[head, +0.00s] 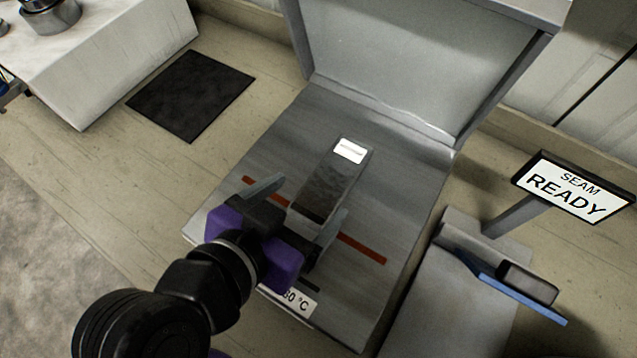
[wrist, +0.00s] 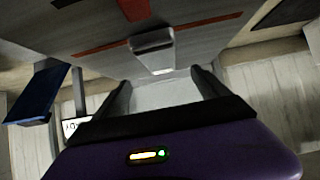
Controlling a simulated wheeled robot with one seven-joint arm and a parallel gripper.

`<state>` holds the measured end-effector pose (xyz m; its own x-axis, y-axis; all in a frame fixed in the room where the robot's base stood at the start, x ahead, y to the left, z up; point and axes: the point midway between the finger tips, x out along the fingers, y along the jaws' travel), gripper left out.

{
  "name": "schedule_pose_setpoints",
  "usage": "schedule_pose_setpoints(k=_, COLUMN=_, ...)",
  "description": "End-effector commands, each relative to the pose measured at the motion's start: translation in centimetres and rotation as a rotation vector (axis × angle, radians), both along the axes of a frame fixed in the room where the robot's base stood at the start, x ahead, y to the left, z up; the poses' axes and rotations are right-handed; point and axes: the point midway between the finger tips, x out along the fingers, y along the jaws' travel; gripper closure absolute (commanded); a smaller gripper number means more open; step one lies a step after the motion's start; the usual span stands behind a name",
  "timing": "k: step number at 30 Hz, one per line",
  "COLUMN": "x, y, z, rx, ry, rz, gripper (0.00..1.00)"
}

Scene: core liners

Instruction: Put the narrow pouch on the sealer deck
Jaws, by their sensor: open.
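The narrow pouch (head: 337,180) is a dark grey strip with a white label at its far end. It appears to lie flat on the grey sealer deck (head: 400,175), lengthwise toward the raised lid and across the red line. In the wrist view the pouch (wrist: 152,42) is just beyond the fingertips. My gripper (head: 312,197) is open at the pouch's near end, one finger on each side, with a visible gap in the wrist view (wrist: 160,78).
The raised lid (head: 385,65) stands behind the deck. A "SEAM READY" sign (head: 572,186) and a blue tray (head: 510,287) with a dark block are at right. A black mat (head: 191,95) and a white block-like stand (head: 110,60) are at left. The bench between mat and deck is clear.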

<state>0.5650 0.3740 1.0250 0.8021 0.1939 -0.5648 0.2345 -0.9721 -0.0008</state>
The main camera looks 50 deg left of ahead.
Motion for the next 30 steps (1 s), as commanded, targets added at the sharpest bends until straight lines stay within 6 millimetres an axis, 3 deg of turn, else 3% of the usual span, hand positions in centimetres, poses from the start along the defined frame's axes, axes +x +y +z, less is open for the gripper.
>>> schedule_pose_setpoints(k=9, x=-2.4, y=-0.6, z=1.7, rx=0.000, ry=-0.001, rz=0.000, gripper=0.15)
schedule_pose_setpoints(k=30, x=-2.4, y=-0.6, z=1.7, rx=-0.001, ry=0.000, rz=-0.001, gripper=0.15)
